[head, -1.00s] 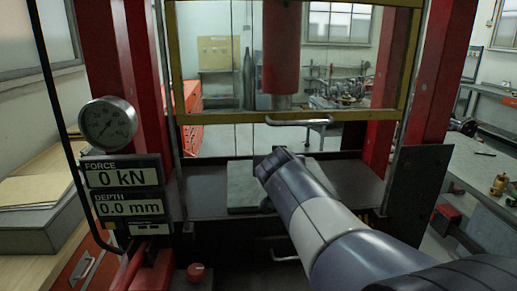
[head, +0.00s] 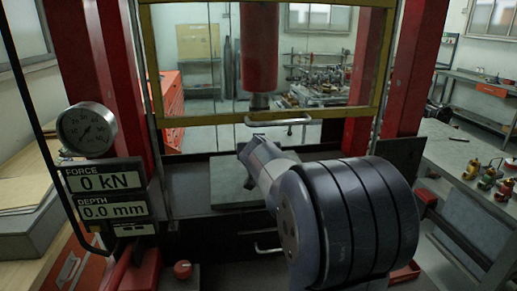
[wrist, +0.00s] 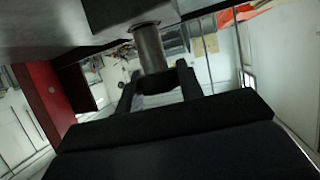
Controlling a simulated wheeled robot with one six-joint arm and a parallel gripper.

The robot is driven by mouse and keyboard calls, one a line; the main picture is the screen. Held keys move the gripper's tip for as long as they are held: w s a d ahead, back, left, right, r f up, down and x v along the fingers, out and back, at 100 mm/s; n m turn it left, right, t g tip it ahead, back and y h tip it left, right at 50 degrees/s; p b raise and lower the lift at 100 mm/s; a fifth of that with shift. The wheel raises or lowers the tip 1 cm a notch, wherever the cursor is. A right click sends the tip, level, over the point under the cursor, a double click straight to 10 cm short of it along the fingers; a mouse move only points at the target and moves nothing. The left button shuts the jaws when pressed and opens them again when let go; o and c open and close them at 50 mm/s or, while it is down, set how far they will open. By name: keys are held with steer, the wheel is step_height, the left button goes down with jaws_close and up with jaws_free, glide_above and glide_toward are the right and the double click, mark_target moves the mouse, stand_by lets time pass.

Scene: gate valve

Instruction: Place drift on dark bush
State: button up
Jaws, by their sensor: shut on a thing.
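In the wrist view my gripper (wrist: 158,74) has its two dark fingers around a grey metal cylinder (wrist: 149,48), which appears to be the drift. The cylinder's far end reaches close to the grey plate at the top of this upside-down view; whether it touches is unclear. In the head view my gripper (head: 252,153) is over the grey plate (head: 228,189) on the press bed, below the ram. The drift is hidden there behind my gripper and wrist. I cannot make out the dark bush in either view.
The red press ram (head: 259,55) hangs above, behind the yellow-framed guard (head: 200,119) with its handle. Red columns stand on both sides. A gauge (head: 87,130) and force display reading 0 kN (head: 103,181) are at left. A bench with small items (head: 484,180) is at right.

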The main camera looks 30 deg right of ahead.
steer(key=shift+f+b, duration=0.2)
steer(key=shift+b, duration=0.1)
steer(key=o, duration=1.2)
steer(key=shift+r, duration=0.2)
steer(key=shift+s+a+r, duration=0.1)
steer(key=shift+s, duration=0.05)
steer(key=b+v, duration=0.1)
steer(key=v, duration=1)
steer(key=shift+s+a+r+b, duration=0.15)
steer(key=shift+s+r+b, duration=0.1)
steer(key=shift+b, duration=0.1)
